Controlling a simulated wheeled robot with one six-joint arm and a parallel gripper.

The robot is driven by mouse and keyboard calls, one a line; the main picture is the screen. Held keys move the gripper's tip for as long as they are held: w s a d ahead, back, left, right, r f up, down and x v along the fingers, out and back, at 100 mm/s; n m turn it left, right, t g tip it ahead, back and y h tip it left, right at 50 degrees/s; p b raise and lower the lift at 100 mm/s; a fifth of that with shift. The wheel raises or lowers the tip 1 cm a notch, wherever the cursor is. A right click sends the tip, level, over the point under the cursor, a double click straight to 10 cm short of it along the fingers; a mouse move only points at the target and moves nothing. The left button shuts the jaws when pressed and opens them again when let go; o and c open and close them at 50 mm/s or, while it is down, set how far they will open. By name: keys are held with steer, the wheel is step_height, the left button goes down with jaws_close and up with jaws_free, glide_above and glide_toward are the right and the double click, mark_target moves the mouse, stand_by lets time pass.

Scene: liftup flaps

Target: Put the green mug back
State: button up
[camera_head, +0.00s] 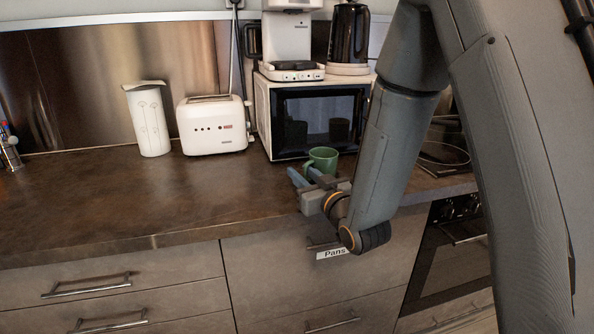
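The green mug (323,158) stands upright on the brown countertop, in front of the microwave. Its handle side faces left, towards my gripper. My gripper (300,173) is low over the counter's front part, just in front of and left of the mug. Its two blue-grey fingers are spread apart and point away towards the back. The right finger overlaps the lower left of the mug in the picture; I cannot tell whether it touches. Nothing shows held between the fingers. The mug's lower part is partly hidden by my gripper.
A microwave (315,122) stands right behind the mug, with a coffee machine (290,45) and black kettle (349,35) on top. A white toaster (213,125) and white jug (148,120) stand left. The counter (130,205) is clear at front left. A drawer labelled "Pans" (332,253) is below.

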steer(key=v, duration=0.7)
steer(key=shift+r, duration=0.1)
steer(key=shift+p+v, duration=0.75)
steer(key=shift+p, duration=0.4)
